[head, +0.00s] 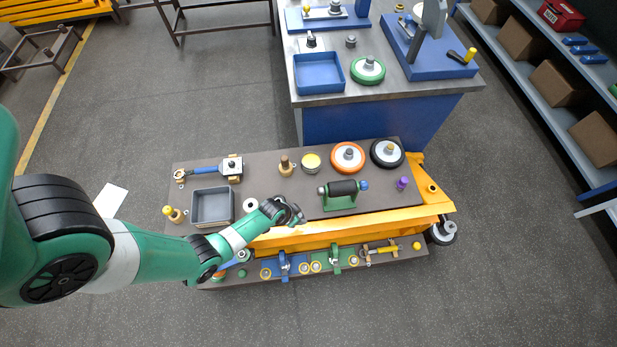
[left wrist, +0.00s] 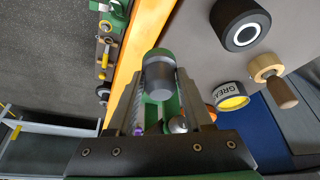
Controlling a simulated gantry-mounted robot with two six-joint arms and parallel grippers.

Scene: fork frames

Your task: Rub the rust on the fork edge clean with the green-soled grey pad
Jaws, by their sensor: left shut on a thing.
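The long orange-yellow fork edge (head: 370,227) runs along the front of the grey-brown bench top; it also shows in the left wrist view (left wrist: 146,38). My left gripper (head: 297,214) is over the bench's front, beside the fork edge. In the left wrist view its jaws (left wrist: 159,98) are shut on the grey pad (left wrist: 159,80), whose green sole shows at the far end. The pad is mostly hidden by the gripper in the head view. I cannot tell whether the sole touches the edge. No rust can be made out. My right gripper is not in view.
A green roller stand (head: 343,194) stands right of my gripper. A grey tray (head: 212,223) and a white-cored roll (head: 250,205) lie left. A tin (head: 311,163), wooden-handled tool (head: 286,166) and orange wheel (head: 348,157) stand behind. A lower shelf (head: 405,261) holds small clamps.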

